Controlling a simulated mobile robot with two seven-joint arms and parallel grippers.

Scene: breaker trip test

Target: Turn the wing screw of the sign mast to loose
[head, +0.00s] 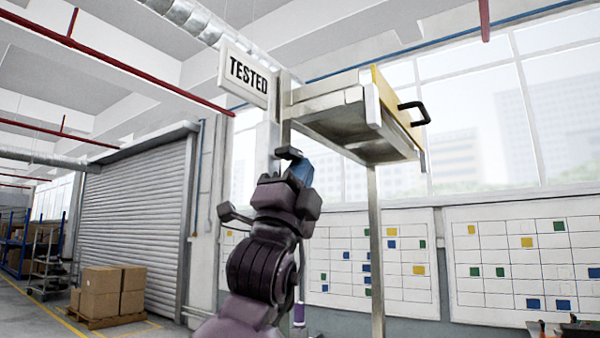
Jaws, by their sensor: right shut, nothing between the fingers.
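The sign mast (285,110) is a pale upright post beside the metal frame. It carries a white sign (248,80) reading TESTED. My right arm rises from the bottom centre, and my right gripper (295,162) is at its top, just below the visible part of the mast. The gripper is shut and empty. A small dark piece shows at the gripper's upper end. I cannot tell whether it is the wing screw or part of my fingers, nor whether they touch. The wing screw's setting cannot be read. My left gripper is not in view.
A metal frame with a yellow-edged box (398,108) and black handle (414,112) overhangs right of the mast. Its post (375,240) stands right of my arm. Planning boards (520,262) hang behind. Cartons (108,292) stand on a pallet at lower left.

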